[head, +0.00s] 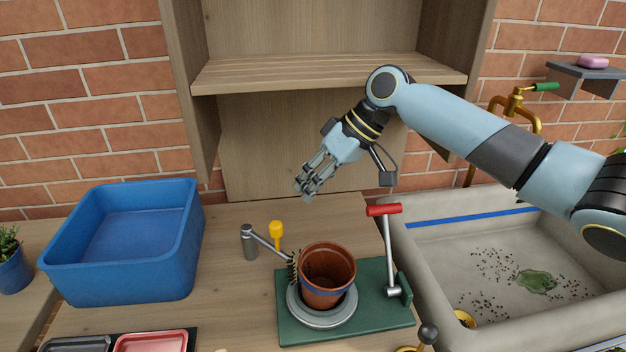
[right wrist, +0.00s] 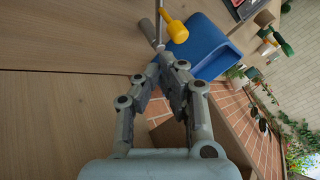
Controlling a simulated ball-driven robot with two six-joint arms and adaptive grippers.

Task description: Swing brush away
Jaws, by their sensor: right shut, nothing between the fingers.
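The brush (head: 291,266) has dark bristles on a grey arm that swings from a grey post (head: 249,243). A yellow knob (head: 276,231) stands up from that arm; it also shows in the right wrist view (right wrist: 177,32). The bristles are beside the left wall of a terracotta pot (head: 327,270), touching or nearly so. The pot sits on a round grey turntable (head: 305,318). My right gripper (head: 304,191) is shut and empty, above and behind the knob, apart from it. My left gripper is out of view.
A green base (head: 370,333) carries the turntable and a red-handled lever (head: 384,210). A blue tub (head: 120,240) stands left, a stone sink (head: 480,265) right. A wooden shelf (head: 330,75) overhangs behind. Table between tub and post is clear.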

